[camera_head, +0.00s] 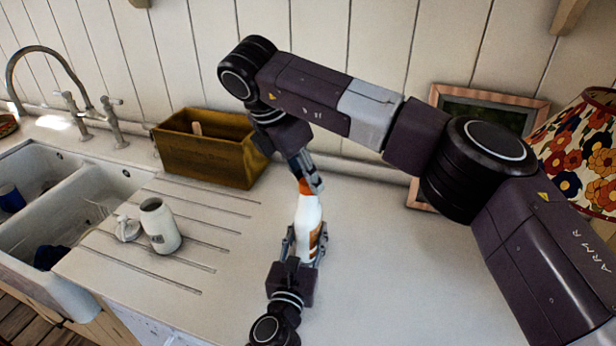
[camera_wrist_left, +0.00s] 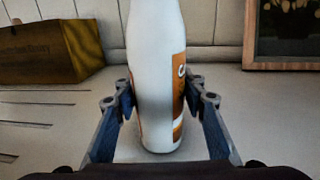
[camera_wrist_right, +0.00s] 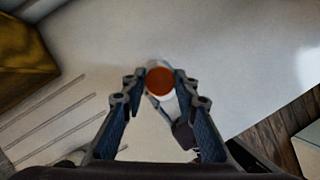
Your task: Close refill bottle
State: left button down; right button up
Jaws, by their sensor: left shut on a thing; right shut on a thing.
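The refill bottle (camera_head: 308,218) is white with an orange label and stands upright on the counter. It also fills the middle of the left wrist view (camera_wrist_left: 155,60). My left gripper (camera_head: 304,246) is shut on its body from the near side, one finger on each side. My right gripper (camera_head: 309,182) reaches down from above and is shut on the orange cap (camera_head: 304,187) at the bottle's top. In the right wrist view the round cap (camera_wrist_right: 160,80) lies between the fingertips. The cap is in line with the neck; I cannot tell how tightly it sits.
A white canister (camera_head: 160,228) stands open on the grooved drainer, its lid (camera_head: 128,230) beside it. A wooden box (camera_head: 207,150) stands behind. The sink (camera_head: 95,190) is at left. A framed picture (camera_head: 490,98) and floral lamp (camera_head: 582,150) are at right. The counter right of the bottle is clear.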

jog(key=m+g, duration=0.1)
jog(key=m, duration=0.4)
jog(key=shift+w+g+h, duration=0.15)
jog(key=shift+g+h, duration=0.25)
jog(key=o, duration=0.7)
jog(key=shift+r, duration=2.3)
jog(key=shift+c, duration=0.5)
